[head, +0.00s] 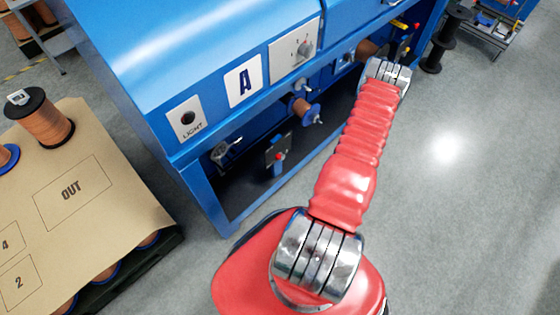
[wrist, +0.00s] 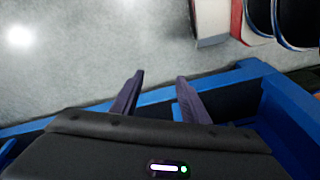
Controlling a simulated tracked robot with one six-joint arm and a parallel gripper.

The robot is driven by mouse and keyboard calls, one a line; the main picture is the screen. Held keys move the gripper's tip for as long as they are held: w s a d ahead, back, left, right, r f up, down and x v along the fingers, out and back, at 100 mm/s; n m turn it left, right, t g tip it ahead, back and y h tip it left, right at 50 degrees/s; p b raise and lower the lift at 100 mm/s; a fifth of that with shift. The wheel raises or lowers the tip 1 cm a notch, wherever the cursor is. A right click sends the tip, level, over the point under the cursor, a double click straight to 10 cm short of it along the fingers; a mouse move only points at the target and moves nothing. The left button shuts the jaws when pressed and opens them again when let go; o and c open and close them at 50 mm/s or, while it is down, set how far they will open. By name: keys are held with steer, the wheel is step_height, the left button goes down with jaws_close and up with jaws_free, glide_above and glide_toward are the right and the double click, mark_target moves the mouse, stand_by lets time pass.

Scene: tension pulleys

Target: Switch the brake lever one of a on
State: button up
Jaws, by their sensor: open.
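The blue machine (head: 180,70) bears a white plate with the letter A (head: 243,83). My gripper (wrist: 158,82) is open and empty in the wrist view. Its two dark fingers are apart, near a blue frame edge (wrist: 235,77) with grey floor beyond. In the head view my red arm reaches toward the machine's right part, and the gripper is hidden.
A blue spool (head: 306,112) with copper wire sits on the machine front. A rotary switch (head: 305,48) and a LIGHT button (head: 187,118) are on its panel. A board marked OUT (head: 105,215) with a copper spool (head: 45,118) stands left.

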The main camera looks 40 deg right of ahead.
steer(key=a+f+t, duration=0.3)
steer(key=a+f, duration=0.1)
steer(key=f, duration=0.3)
steer(key=n+t+h, duration=0.2)
steer(key=t+h, duration=0.1)
steer(key=t, duration=0.9)
glide_toward(279, 157)
steer(key=s+f, duration=0.1)
steer(key=s, duration=0.4)
steer(key=shift+a+f, duration=0.2)
steer(key=shift+f, duration=0.1)
steer(key=shift+w, duration=0.25)
steer(key=w+d, duration=0.2)
steer(key=w, duration=1.1)
steer(key=shift+w+d, duration=0.15)
steer(key=shift+c, duration=0.2)
